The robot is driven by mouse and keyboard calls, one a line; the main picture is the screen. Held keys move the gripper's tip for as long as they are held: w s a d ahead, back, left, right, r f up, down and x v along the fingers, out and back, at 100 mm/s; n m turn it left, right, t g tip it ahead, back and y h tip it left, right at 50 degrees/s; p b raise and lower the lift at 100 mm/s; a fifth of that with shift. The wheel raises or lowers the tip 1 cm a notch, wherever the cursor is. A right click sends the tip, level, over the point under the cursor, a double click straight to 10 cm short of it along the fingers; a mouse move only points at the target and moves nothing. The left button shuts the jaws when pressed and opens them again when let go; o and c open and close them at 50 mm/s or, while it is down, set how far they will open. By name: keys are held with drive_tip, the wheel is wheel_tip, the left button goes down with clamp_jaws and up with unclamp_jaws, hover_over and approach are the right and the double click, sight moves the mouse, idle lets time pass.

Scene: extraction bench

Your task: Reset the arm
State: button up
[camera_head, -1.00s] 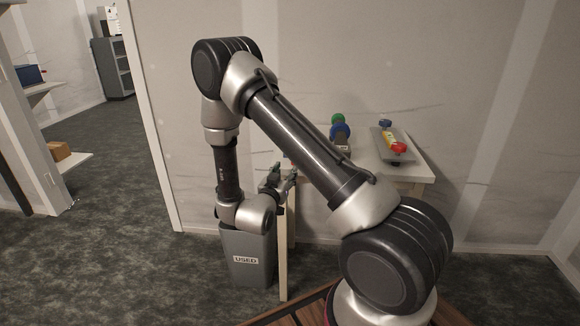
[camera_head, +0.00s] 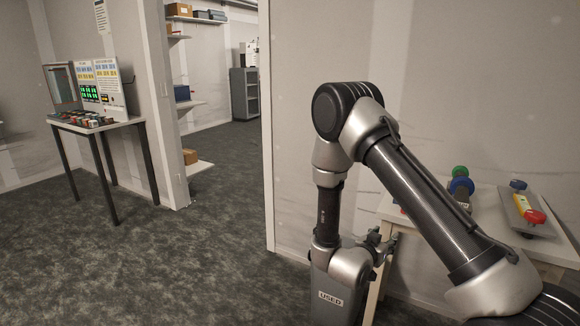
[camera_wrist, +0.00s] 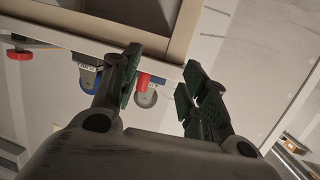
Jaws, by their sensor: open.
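My arm is bent down beside a white-topped table (camera_head: 392,207) at the right of the head view. My gripper (camera_head: 378,243) is small and partly blocked by my own wrist there, close to the table's left side and above the grey bin marked USED (camera_head: 325,298). In the wrist view my gripper (camera_wrist: 163,82) is open, its two dark green-padded fingers apart with nothing held between them.
On the white table stand blue and green round items (camera_head: 461,184) and a grey tray (camera_head: 509,205) with red and yellow pieces. Shelves (camera_head: 190,103) and a doorway are behind. The carpet between is clear.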

drive_tip(key=s+a+f+n+g+y, duration=0.25)
drive_tip(key=a+f+y, duration=0.25)
drive_tip(key=f, duration=0.4)
drive_tip(key=s+a+r+n+g+y, duration=0.4)
drive_tip(key=s+a+r+g+y, duration=0.3)
drive_tip(key=s+a+r, duration=0.15)
drive_tip(key=s+d+r+t, duration=0.1)
drive_tip(key=s+d+r, duration=0.4)
drive_tip(key=r, duration=0.5)
drive_tip(key=s+d+r+n+h, duration=0.1)
drive_tip(key=s+d+r, duration=0.4)
drive_tip(key=r, duration=0.5)
drive_tip(key=s+d+r+n+t, duration=0.1)
drive_tip(key=s+d+r, duration=0.4)
drive_tip(key=s+r, duration=0.3)
drive_tip(key=shift+s+d+r+t, duration=0.25)
drive_tip(key=shift+d+r+t, duration=0.1)
drive_tip(key=shift+r, duration=0.55)
